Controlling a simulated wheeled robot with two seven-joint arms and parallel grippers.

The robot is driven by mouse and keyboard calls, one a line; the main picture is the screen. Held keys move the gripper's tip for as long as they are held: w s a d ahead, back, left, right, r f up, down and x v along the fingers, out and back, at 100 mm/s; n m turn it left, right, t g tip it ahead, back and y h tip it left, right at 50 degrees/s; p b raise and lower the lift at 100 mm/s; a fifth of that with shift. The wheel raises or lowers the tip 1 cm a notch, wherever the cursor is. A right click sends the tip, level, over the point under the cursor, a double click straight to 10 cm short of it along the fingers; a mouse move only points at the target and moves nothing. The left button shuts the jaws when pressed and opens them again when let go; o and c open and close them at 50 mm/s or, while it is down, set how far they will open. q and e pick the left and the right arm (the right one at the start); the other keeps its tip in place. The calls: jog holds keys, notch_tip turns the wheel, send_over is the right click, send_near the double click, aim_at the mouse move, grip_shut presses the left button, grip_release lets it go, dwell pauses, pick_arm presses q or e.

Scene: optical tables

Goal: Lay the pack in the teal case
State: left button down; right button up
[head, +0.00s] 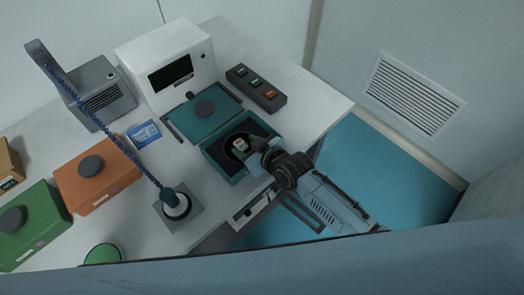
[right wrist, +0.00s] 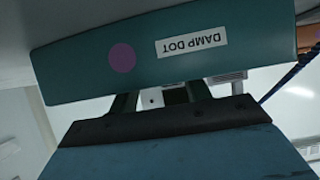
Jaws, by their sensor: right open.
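The teal case (head: 222,164) stands open near the table's front edge, its lid (head: 206,113) tipped back behind it. Its labelled wall (right wrist: 200,60) fills the upper right wrist view, with "DAMP DOT" upside down and a pink dot. A small pale item with a red mark (head: 240,146) shows inside the case's dark interior; I cannot tell whether it is the pack. A flat blue and white packet (head: 143,134) lies on the table left of the case. My right gripper (head: 252,151) is open at the case's right side, partly hiding it. My left gripper is out of view.
Orange (head: 97,174) and green (head: 32,226) cases stand at left. A blue cord runs from a grey device (head: 103,93) to a round-topped fixture (head: 177,205). A white instrument (head: 168,66) and a dark button box (head: 257,88) stand behind the teal case.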

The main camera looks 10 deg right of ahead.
jog(key=p+v, duration=0.1)
jog(key=v, duration=1)
jog(key=s+d+f+m+g+h, duration=0.1)
jog(key=s+d+f+h, duration=0.15)
jog(key=f, duration=0.35)
jog(key=s+d+f+m+h, duration=0.1)
jog(key=s+d+f+m, duration=0.1)
jog(key=d+f, duration=0.35)
jog(key=s+d+f+m+g+h, duration=0.1)
jog(key=s+d+f, duration=0.1)
jog(key=f, duration=0.6)
jog(key=s+d+f+g+h, duration=0.1)
jog(key=s+d+f+g, duration=0.1)
jog(key=s+f, duration=0.3)
jog(key=s+d+f+g, duration=0.2)
jog(key=s+f, duration=0.4)
jog(key=s, duration=0.8)
jog(key=s+d+f+g+h, duration=0.1)
jog(key=s+d+f, duration=0.3)
jog(key=s, duration=0.6)
jog(key=shift+f+m+g+h, duration=0.35)
jog(key=shift+f+m+g, duration=0.05)
jog(key=shift+f+g, duration=0.5)
jog(key=shift+s, duration=0.15)
